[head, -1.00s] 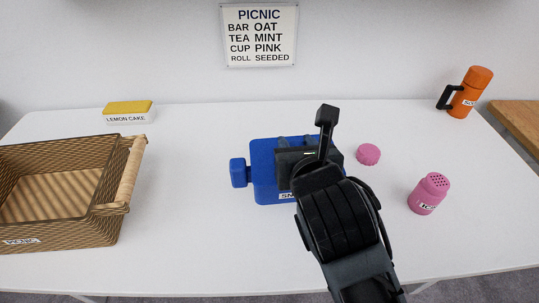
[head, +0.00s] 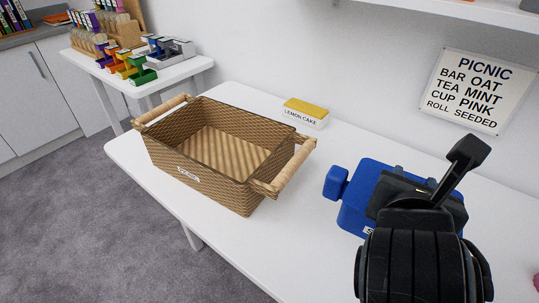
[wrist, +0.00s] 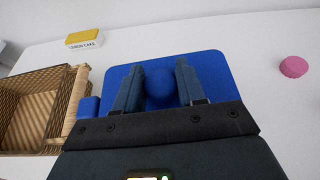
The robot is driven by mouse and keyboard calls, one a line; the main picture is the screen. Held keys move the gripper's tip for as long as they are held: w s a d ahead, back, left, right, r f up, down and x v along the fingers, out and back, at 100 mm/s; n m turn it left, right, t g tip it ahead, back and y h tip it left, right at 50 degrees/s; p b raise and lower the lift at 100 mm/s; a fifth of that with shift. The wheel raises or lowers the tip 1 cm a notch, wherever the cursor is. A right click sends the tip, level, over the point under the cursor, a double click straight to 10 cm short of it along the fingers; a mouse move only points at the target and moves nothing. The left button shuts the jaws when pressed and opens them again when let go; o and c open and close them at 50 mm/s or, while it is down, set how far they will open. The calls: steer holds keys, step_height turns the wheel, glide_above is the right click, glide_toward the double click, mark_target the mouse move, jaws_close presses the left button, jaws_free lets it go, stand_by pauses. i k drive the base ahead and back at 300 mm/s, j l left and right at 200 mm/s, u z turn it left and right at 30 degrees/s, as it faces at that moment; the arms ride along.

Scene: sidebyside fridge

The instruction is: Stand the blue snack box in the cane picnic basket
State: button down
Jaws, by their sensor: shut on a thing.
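The blue snack box (head: 354,212) is at the right of the head view, partly hidden behind my arm, with a blue knob on its left side. In the wrist view the box (wrist: 215,75) lies under my gripper (wrist: 160,75), whose two fingers are shut on a round blue knob on its face. I cannot tell whether the box is touching the table. The cane picnic basket (head: 258,187) stands on the table left of the box, open at the top, with wooden handles at both ends. It looks empty, and its near handle also shows in the wrist view (wrist: 75,110).
A yellow and white lemon cake box (head: 306,113) stands behind the basket. A pink round thing (wrist: 293,66) lies right of the blue box. A picnic list (head: 470,89) hangs on the wall. Bare table (head: 306,232) separates basket and box.

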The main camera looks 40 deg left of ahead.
mark_target(232, 167)
steer(key=j, duration=1)
steer(key=i+j, duration=0.15)
steer(key=j, duration=0.8)
